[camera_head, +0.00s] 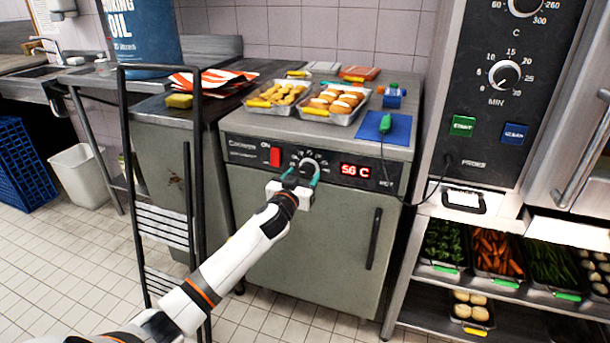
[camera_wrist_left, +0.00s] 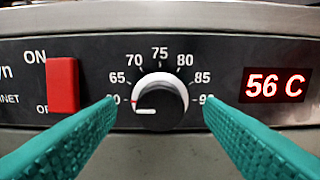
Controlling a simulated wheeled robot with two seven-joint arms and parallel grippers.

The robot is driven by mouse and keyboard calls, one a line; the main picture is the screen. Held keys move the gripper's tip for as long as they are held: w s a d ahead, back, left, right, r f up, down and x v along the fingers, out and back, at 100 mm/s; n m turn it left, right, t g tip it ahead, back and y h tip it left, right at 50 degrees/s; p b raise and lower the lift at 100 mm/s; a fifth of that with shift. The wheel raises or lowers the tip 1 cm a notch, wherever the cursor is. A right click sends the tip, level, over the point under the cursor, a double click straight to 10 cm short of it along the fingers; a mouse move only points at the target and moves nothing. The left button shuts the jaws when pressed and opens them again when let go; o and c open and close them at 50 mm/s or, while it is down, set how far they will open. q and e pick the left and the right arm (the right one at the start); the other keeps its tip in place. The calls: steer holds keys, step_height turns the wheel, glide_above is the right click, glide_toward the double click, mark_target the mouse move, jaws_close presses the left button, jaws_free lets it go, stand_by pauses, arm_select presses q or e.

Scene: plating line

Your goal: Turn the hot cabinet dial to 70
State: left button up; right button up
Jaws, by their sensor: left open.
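The hot cabinet dial (camera_head: 309,167) is a round black knob with a light rim on the front panel of the steel hot cabinet (camera_head: 290,240). In the left wrist view the dial (camera_wrist_left: 160,93) sits inside a scale from about 60 to 90. My left gripper (camera_head: 301,179) is open in front of the dial. Its teal fingers (camera_wrist_left: 160,108) stand on either side, with gaps visible. The red display (camera_wrist_left: 274,85) reads 56 C. My right gripper is not in view.
A red ON/OFF switch (camera_wrist_left: 63,84) lies left of the dial. Trays of food (camera_head: 336,103) and a blue mat (camera_head: 396,130) with a corded green-handled tool are on the cabinet top.

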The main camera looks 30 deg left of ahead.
mark_target(308, 170)
arm_select(q)
steer(key=shift+x, duration=1.3)
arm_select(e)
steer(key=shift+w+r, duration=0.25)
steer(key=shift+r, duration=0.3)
arm_select(q)
steer(key=shift+c, duration=0.5)
steer(key=c, duration=0.9)
